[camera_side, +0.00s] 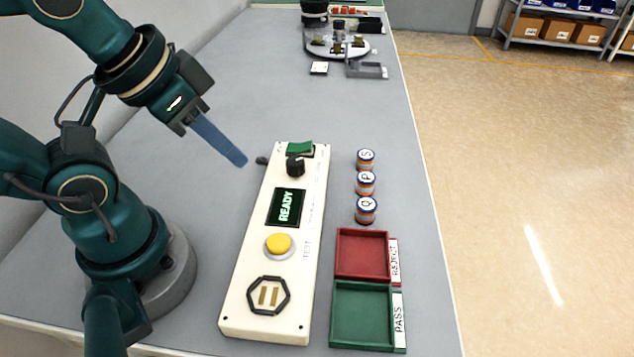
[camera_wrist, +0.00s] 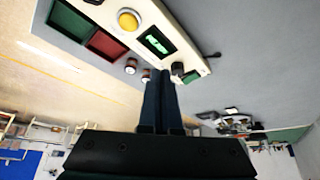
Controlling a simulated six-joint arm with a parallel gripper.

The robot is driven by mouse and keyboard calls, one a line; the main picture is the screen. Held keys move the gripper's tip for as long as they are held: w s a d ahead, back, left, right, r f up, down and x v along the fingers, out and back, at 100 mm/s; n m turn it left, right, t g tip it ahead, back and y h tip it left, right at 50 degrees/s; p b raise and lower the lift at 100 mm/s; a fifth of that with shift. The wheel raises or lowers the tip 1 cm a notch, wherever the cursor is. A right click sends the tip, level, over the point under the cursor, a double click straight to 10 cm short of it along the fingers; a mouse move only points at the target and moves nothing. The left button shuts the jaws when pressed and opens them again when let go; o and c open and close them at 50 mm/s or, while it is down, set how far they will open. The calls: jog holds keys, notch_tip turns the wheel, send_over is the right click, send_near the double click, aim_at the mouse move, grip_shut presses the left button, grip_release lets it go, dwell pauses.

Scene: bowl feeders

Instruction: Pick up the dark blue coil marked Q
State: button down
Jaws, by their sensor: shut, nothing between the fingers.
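Three small coils stand in a row on the grey table, right of the tester panel in the side view. The coil marked Q (camera_side: 366,211) is nearest the red tray and has dark blue bands with an orange-copper middle. The coil marked P (camera_side: 365,184) is behind it, and the coil marked S (camera_side: 365,160) is farthest back. My gripper (camera_side: 242,161) is shut and empty, above the table to the left of the panel, well apart from the coils. In the wrist view its blue fingers (camera_wrist: 166,80) are together; two coils show beside them, their letters unreadable.
The white tester panel (camera_side: 310,215) reads READY, with a black knob (camera_side: 296,166), a yellow button (camera_side: 279,244) and a hexagonal nest (camera_side: 268,296). The red REJECT tray (camera_side: 362,234) and green PASS tray (camera_side: 362,286) are empty. A round feeder (camera_side: 338,47) stands at the back.

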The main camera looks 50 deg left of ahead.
jog(key=shift+w, duration=0.15)
jog(key=shift+c, duration=1.8)
grip_release()
